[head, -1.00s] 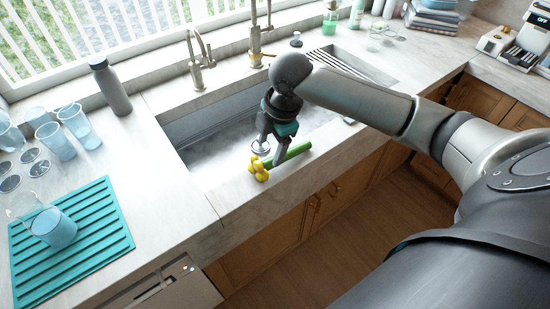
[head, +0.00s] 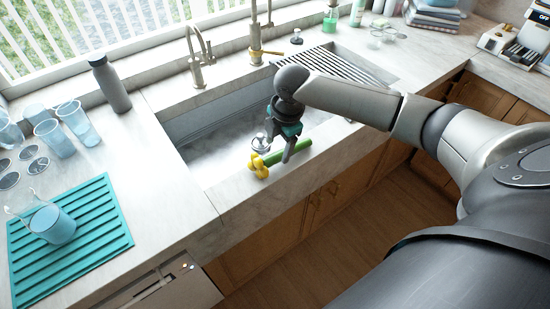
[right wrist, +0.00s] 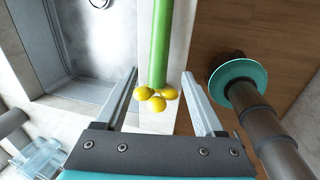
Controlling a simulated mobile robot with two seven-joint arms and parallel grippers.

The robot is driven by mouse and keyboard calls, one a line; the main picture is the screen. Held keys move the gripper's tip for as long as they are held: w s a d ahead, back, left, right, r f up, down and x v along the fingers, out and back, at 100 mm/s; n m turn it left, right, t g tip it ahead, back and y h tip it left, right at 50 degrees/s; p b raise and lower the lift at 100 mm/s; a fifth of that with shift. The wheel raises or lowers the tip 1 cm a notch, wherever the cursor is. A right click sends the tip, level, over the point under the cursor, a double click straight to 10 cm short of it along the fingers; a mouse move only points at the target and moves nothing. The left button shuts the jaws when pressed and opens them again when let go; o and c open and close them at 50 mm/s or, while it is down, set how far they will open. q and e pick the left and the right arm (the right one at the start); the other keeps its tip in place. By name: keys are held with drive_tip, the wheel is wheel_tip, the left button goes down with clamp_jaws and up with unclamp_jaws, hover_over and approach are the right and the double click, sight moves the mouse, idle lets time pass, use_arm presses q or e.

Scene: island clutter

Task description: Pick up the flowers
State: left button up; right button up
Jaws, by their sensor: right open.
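The flowers (head: 258,167) have yellow heads and a thick green stem, and lie on the sink's front ledge. In the right wrist view the stem (right wrist: 160,45) runs up the picture, with the yellow heads nearest the gripper. My right gripper (head: 276,153) is open, pointing down at the flowers in the head view. In the right wrist view its two fingers (right wrist: 160,85) stand apart, one on each side of the flowers, with gaps on both sides. A finger hides part of the stem in the head view. My left gripper is not in view.
The sink basin (head: 205,152) lies behind the ledge, with a faucet (head: 196,60) at its back. A dark bottle (head: 110,85), clear cups (head: 77,122) and a teal drying mat (head: 95,225) stand left. The counter between mat and sink is clear.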

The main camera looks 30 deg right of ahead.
sight(277, 155)
drive_tip(key=shift+w+d+f, duration=0.1)
drive_tip(key=shift+w+f, duration=0.1)
drive_tip(key=shift+f, duration=0.65)
drive_tip(key=shift+w+d+f, duration=0.1)
drive_tip(key=shift+w+f, duration=0.1)
drive_tip(key=shift+f, duration=0.6)
drive_tip(key=shift+w+f, duration=0.2)
drive_tip(key=shift+f, duration=0.65)
clamp_jaws()
